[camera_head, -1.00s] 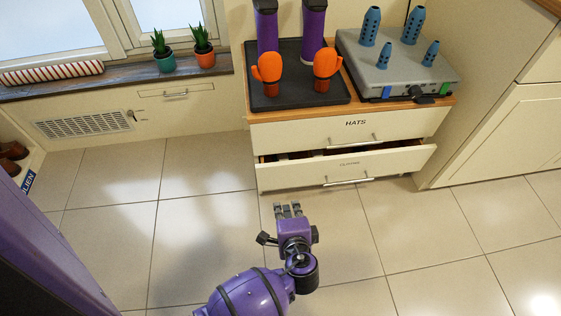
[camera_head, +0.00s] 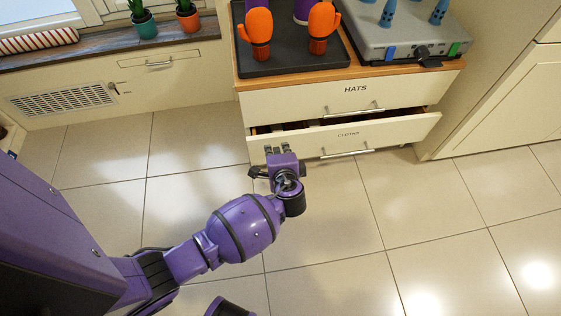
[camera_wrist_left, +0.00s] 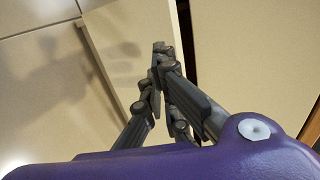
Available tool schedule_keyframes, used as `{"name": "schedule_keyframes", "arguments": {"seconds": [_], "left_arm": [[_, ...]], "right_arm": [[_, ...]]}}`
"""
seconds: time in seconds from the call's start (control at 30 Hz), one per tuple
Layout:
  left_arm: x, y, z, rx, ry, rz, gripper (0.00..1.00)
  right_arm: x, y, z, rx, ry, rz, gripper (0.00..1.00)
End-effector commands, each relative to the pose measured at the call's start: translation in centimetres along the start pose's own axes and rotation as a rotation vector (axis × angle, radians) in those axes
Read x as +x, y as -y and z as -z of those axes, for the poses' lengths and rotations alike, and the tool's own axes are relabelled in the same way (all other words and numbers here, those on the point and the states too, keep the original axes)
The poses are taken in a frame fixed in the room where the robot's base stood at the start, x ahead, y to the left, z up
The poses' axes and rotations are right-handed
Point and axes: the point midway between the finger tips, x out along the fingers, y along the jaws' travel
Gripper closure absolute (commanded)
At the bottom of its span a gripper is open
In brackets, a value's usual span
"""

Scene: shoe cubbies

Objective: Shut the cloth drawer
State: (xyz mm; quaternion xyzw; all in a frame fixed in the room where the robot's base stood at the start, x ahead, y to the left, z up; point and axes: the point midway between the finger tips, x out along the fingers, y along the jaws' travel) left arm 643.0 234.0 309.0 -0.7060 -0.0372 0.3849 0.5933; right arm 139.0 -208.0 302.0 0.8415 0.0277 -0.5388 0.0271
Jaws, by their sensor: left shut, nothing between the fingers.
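The cloth drawer (camera_head: 385,134) is the lower cream drawer under the one marked HATS. It stands partly open, with a dark gap above its front and a metal bar handle (camera_head: 347,154). My left gripper (camera_head: 277,149) is shut and empty at the left end of the drawer front. I cannot tell whether it touches the front. In the left wrist view the shut fingers (camera_wrist_left: 160,50) are close to a cream panel edge, with a dark gap to their right. My right gripper is not in view.
The upper HATS drawer (camera_head: 300,101) is shut. On the cabinet top are a dark tray (camera_head: 285,62) with orange mitts (camera_head: 257,30) and a grey box (camera_head: 400,45) with blue pieces. A tall cream cabinet (camera_head: 490,90) stands at right. The tiled floor in front is clear.

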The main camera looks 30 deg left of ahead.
Motion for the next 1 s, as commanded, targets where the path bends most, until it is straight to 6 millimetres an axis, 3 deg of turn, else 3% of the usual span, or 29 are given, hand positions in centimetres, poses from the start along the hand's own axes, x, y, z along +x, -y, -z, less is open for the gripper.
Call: {"name": "schedule_keyframes", "arguments": {"seconds": [0.13,0.57,0.83,1.0], "left_arm": [[1.1,0.5,0.0,0.000,0.000,-0.001,1.00],[1.4,0.9,0.0,0.000,0.000,-0.001,1.00],[5.4,3.2,0.0,0.000,0.002,0.001,1.00],[6.2,3.5,-0.1,0.000,0.000,-0.001,1.00]], "right_arm": [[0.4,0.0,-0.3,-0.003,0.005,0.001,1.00],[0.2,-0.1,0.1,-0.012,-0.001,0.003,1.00],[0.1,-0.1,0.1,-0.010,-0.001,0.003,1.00],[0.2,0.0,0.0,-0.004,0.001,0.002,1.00]]}}
